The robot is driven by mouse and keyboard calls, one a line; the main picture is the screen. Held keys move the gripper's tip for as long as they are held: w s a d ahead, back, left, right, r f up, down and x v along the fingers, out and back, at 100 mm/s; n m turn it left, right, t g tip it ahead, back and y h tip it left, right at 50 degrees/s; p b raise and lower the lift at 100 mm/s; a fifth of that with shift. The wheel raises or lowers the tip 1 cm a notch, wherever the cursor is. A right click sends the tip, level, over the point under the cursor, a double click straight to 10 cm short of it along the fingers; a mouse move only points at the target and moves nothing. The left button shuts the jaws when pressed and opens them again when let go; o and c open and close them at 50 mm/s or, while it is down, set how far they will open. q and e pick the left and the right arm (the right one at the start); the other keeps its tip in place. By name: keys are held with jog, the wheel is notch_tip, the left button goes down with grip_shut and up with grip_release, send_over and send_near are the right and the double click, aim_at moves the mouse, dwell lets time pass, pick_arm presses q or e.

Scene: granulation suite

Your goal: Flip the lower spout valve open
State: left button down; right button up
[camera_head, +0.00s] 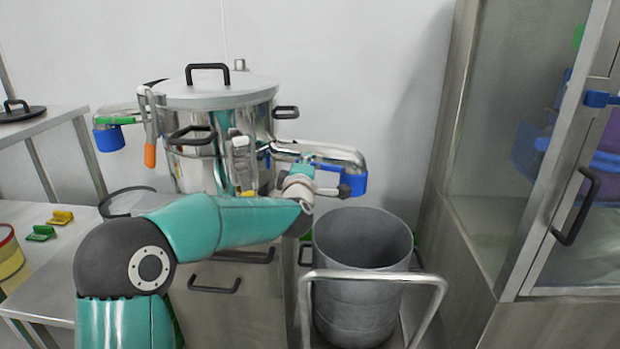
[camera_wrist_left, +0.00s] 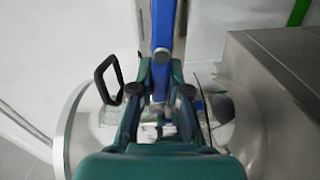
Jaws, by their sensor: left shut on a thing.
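A steel vessel (camera_head: 205,130) with a grey lid stands at the back wall. Its lower spout (camera_head: 335,153) reaches out to the right and ends in a blue collar (camera_head: 353,184). A blue valve lever (camera_head: 328,167) lies along this spout; in the left wrist view the lever (camera_wrist_left: 164,28) runs up from between the fingers. My left gripper (camera_head: 325,174) is at the lower spout, shut on the blue lever; it also shows in the left wrist view (camera_wrist_left: 160,92). The fingers partly hide the lever and the valve. My right gripper is not in view.
An open grey drum (camera_head: 362,295) stands below the spout behind a trolley rail (camera_head: 372,275). Another spout with a blue end (camera_head: 109,140) and green lever is at the left. A glass-doored steel cabinet (camera_head: 475,215) closes off the right. A side table (camera_head: 50,262) stands left.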

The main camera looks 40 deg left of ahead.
pick_arm(q)
jog(key=shift+f+n+b, duration=0.35)
jog(key=shift+n+b, duration=0.55)
jog(key=shift+b, duration=0.05)
jog(key=c, duration=1.2)
grip_release()
jog(key=shift+o, duration=0.4)
jog(key=v, duration=1.2)
